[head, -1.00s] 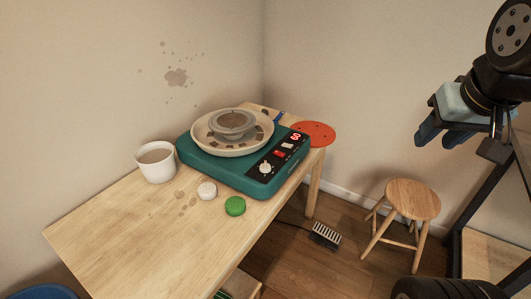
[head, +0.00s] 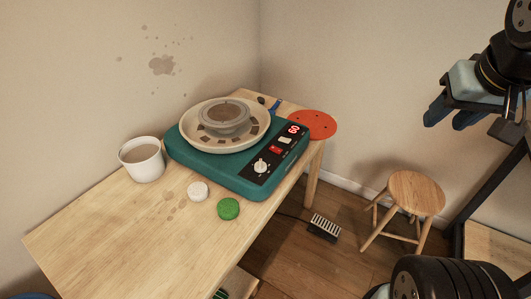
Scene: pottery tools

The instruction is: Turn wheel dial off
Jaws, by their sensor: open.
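The pottery wheel (head: 185,150) is a teal box on the wooden table, with a cream splash pan (head: 262,140) and a grey wheel head on top. Its black front panel holds a white dial (head: 261,167), a red switch (head: 275,150), a pale button (head: 286,140) and a lit red number display (head: 293,129). My gripper (head: 450,117), with blue fingers, is at the upper right, open and empty. It is in the air, well to the right of the dial and apart from it.
A white cup (head: 142,160) of brownish liquid, a white disc (head: 198,191) and a green disc (head: 228,209) are on the table (head: 120,225). A red round bat (head: 313,125) lies behind the wheel. A wooden stool (head: 415,192) and a foot pedal (head: 324,227) stand on the floor.

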